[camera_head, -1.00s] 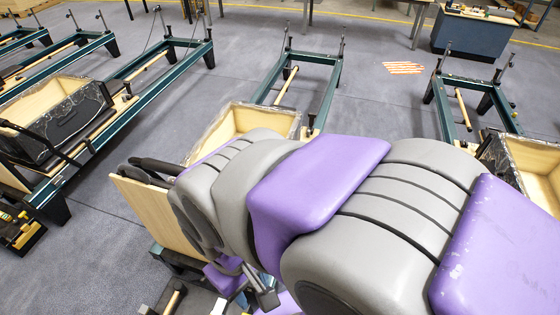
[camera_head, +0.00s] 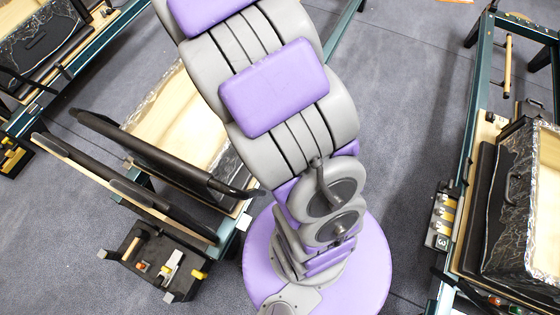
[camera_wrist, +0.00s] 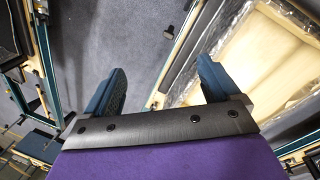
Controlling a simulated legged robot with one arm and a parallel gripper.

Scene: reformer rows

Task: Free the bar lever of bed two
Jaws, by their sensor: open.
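In the head view a reformer bed stands to the left of my arm; I cannot tell which bed is two. Its black padded bar (camera_head: 160,150) slants across the near end. Below the bar, at the bed's foot, is a dark end box (camera_head: 160,258) with a wooden handle, a white piece and yellow parts. I cannot make out which of these is the bar lever. In the wrist view my gripper (camera_wrist: 158,82) is open, with two blue fingers and nothing between them. It hangs over grey floor beside a wood-lined bed. The gripper does not show clearly in the head view.
Another reformer (camera_head: 478,150) stands at the right, with a numbered block (camera_head: 441,222) on its side. A third (camera_head: 45,60) is at the upper left, with a black and yellow box (camera_head: 14,157) by it. Grey floor (camera_head: 415,130) is clear between my arm and the right bed.

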